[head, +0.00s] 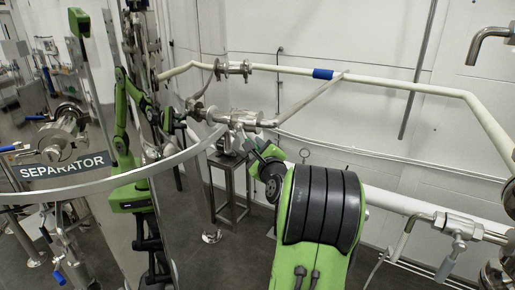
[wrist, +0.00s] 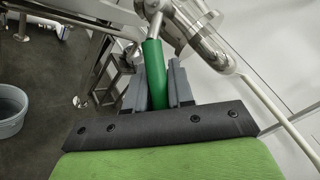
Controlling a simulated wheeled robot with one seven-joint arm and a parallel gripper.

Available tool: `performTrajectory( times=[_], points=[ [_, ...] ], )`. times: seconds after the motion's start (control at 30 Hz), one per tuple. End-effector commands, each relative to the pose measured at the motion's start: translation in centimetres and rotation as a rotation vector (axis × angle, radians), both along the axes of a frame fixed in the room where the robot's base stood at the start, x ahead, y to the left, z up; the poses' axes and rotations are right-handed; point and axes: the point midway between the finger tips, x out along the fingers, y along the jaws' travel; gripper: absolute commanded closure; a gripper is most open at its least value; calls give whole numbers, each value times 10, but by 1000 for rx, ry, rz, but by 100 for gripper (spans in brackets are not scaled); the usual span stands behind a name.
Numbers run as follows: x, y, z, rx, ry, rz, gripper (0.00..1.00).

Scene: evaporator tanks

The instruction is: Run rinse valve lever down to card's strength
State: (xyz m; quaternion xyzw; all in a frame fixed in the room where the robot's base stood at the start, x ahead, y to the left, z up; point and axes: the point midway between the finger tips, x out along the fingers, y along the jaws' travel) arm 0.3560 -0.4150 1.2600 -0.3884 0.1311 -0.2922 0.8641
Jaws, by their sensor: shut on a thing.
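The rinse valve lever has a green sleeve (wrist: 154,68) on a metal stem. It runs up from between my fingers to the metal valve (wrist: 190,25) at the top of the wrist view. My gripper (wrist: 156,85) is shut on the green sleeve, one grey finger on each side. In the head view my gripper (head: 262,153) is just below the valve body (head: 240,119) on the pipework, and my arm hides part of that area. I cannot make out a card with a strength on it in either view.
Pale pipes, one with a blue band (head: 323,74), run along the white wall. A metal stand (head: 230,185) is below the valve. A grey bucket (wrist: 10,110) sits on the floor at left.

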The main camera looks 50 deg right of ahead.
Motion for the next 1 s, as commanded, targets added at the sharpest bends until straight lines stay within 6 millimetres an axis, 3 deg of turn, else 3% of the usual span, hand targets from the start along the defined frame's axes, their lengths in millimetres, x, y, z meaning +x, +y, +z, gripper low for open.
performTrajectory(
  times=[0.43, 1.0],
  points=[
    [6, 2, -10, 30, -96, 1, 100],
    [38, 11, -29, 166, -577, 1, 100]
  ],
)
